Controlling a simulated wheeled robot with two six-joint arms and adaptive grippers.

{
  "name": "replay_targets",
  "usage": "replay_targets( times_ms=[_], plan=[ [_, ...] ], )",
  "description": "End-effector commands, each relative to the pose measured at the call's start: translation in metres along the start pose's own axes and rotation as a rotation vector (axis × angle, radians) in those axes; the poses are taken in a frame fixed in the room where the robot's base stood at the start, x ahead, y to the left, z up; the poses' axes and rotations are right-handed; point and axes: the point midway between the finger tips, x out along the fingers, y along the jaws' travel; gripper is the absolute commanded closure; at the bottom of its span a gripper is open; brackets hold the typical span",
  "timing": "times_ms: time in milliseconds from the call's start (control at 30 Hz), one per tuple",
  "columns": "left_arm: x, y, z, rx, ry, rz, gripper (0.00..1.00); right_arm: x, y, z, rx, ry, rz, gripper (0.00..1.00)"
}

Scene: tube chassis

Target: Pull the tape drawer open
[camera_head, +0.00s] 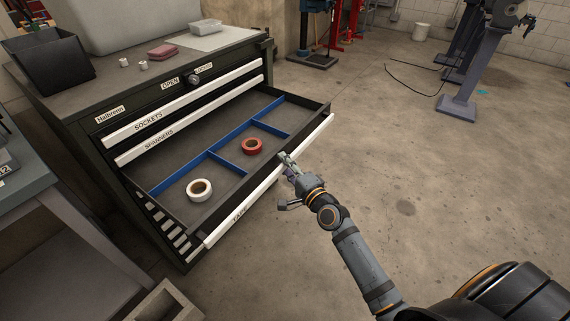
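The tape drawer (225,184) is pulled well out of the dark tool cabinet. Its white front strip (222,230) carries a partly readable "TAPE" label. A white tape roll (199,181) and a red tape roll (252,139) lie inside, among blue dividers (210,152). My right gripper (286,158) is at the drawer's front edge, right of the middle. Its fingers are small and overlap the edge, so I cannot tell whether they grip the strip. My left gripper is out of view.
The "SOCKETS" (190,102) and "SPANNERS" (187,125) drawers above are shut. A black bin (47,62), a grey case and small items stand on the cabinet top. A bench (30,185) is at left. The concrete floor (420,190) at right is mostly clear.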

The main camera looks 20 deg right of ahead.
Motion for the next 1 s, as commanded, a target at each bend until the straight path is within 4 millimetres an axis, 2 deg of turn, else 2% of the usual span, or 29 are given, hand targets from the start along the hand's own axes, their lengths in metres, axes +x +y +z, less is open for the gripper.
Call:
replay_targets(
  times_ms=[33,100,433,800,1000],
  plan=[
    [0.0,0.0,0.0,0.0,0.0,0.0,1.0,0.0,0.0,0.0,0.0,0.0,0.0,0.59],
    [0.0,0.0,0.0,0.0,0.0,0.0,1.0,0.0,0.0,0.0,0.0,0.0,-0.001,0.51],
    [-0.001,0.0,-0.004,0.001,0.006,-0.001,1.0,-0.004,0.0,0.0,-0.002,0.0,-0.001,0.51],
    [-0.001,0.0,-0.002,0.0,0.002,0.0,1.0,-0.067,0.001,0.0,-0.005,0.0,0.002,0.51],
    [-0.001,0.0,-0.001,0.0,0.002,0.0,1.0,-0.075,-0.001,0.0,-0.001,0.0,-0.002,0.51]
  ],
)
